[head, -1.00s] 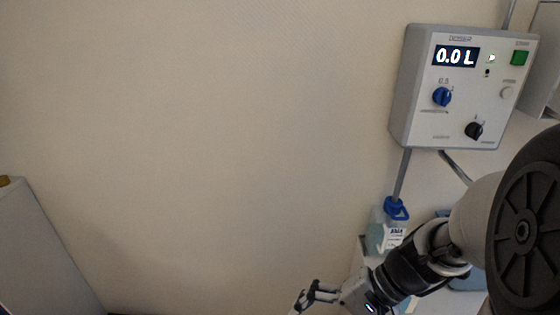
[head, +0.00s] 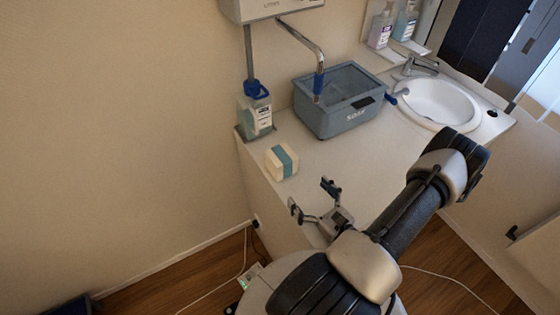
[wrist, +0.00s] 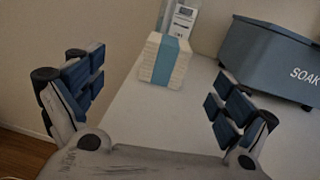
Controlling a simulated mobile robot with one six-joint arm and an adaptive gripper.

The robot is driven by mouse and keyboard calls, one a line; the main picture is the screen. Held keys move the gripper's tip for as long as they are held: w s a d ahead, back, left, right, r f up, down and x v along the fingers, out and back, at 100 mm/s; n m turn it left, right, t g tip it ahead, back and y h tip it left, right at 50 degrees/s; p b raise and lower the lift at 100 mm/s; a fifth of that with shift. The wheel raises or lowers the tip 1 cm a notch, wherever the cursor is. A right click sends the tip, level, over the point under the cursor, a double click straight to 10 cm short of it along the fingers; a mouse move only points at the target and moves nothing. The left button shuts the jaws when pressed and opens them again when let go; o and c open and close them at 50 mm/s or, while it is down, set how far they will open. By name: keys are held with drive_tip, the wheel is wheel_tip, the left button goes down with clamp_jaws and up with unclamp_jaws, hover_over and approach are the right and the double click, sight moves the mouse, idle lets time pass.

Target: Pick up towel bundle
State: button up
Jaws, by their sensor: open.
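The towel bundle (head: 281,162) is a small cream block with a blue-green band around it. It sits on the white counter near its left edge. In the wrist view the towel bundle (wrist: 165,62) stands beyond the fingertips, a little left of centre between them. My gripper (head: 313,194) is open and empty, short of the bundle and apart from it. In the wrist view my gripper (wrist: 158,90) shows both blue-padded fingers spread wide with nothing between them.
A grey-blue soak basin (head: 345,115) stands behind and right of the bundle. A bottle with a blue cap (head: 254,118) stands at the counter's back left corner. A sink (head: 437,103) is at the right. The counter (head: 335,165) is clear around the bundle.

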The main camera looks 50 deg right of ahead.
sight(281, 158)
drive_tip(key=shift+s+d+f+m+h, duration=0.25)
drive_tip(key=shift+s+f+m+h, duration=0.1)
drive_tip(key=shift+f+m+h, duration=0.15)
drive_tip(key=shift+w+d+f, duration=0.1)
drive_tip(key=b+x, duration=0.1)
drive_tip(key=x, duration=1)
drive_tip(key=shift+w+d+f+b, duration=0.15)
drive_tip(key=shift+w+b, duration=0.15)
drive_tip(key=shift+b, duration=0.05)
drive_tip(key=shift+f+b+x, duration=0.2)
drive_tip(key=shift+b+x, duration=0.4)
drive_tip(key=shift+x, duration=2.1)
drive_tip(key=shift+s, duration=0.1)
drive_tip(key=c, duration=1.2)
drive_tip(key=shift+r, duration=0.1)
